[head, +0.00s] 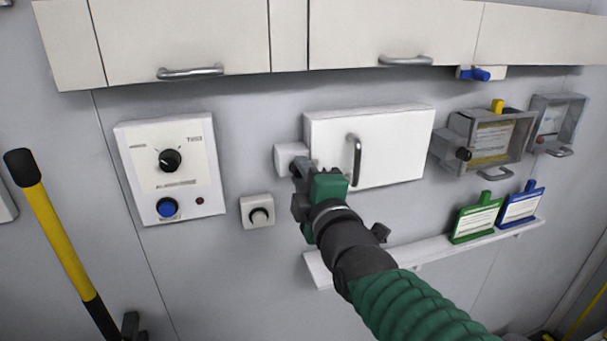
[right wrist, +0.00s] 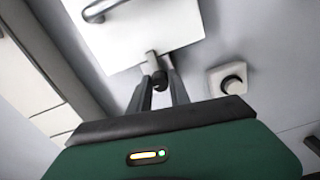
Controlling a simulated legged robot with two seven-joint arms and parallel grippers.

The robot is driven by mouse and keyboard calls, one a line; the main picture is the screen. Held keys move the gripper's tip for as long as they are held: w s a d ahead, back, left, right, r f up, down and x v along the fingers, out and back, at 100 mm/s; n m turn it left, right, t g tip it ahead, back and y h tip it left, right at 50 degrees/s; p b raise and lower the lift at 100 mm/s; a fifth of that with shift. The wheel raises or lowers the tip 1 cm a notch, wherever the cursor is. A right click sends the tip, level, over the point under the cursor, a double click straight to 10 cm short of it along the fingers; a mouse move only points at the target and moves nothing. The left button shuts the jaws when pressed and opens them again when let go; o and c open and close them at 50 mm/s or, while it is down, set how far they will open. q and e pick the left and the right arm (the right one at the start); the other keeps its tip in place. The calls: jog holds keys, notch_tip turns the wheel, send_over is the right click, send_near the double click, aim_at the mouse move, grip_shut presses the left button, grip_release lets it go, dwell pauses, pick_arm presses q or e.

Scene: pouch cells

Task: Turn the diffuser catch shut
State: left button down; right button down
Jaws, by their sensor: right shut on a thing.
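The diffuser is a white wall box (head: 390,150) with a closed-looking front and a dark upright handle (head: 356,160). Its catch (head: 284,158) is a small white block with a dark knob at the box's left edge. The catch knob also shows in the right wrist view (right wrist: 159,79), between the fingertips. My right gripper (head: 298,168) is shut on the catch knob, and its fingers partly hide it in the head view. Which way the catch is turned cannot be made out. My left gripper is not in view.
A separate knob on a white plate (head: 258,211) sits just below left. A dial panel (head: 170,170) is farther left, near a yellow pole (head: 58,235). A shelf (head: 430,253) runs below, with green (head: 476,219) and blue (head: 521,205) cards. Cabinets (head: 190,35) overhang above.

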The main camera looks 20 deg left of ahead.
jog(key=shift+s+a+f, duration=0.15)
jog(key=shift+a+f, duration=0.05)
jog(key=shift+f, duration=0.3)
jog(key=c, duration=1.6)
grip_release()
jog(key=shift+o, duration=1)
jog(key=shift+s, duration=0.1)
jog(key=shift+o, duration=1)
jog(key=shift+s+d+r, duration=0.1)
jog(key=shift+s+r, duration=0.05)
jog(key=shift+r, duration=0.05)
jog(key=shift+s+r, duration=0.15)
jog(key=shift+s, duration=0.05)
jog(key=shift+s+d, duration=0.1)
jog(key=shift+d, duration=0.15)
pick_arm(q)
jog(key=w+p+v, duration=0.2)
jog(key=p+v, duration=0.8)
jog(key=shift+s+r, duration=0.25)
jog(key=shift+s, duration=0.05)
pick_arm(e)
jog(key=v, duration=1.6)
jog(key=shift+s+d, duration=0.15)
jog(key=shift+s, duration=0.1)
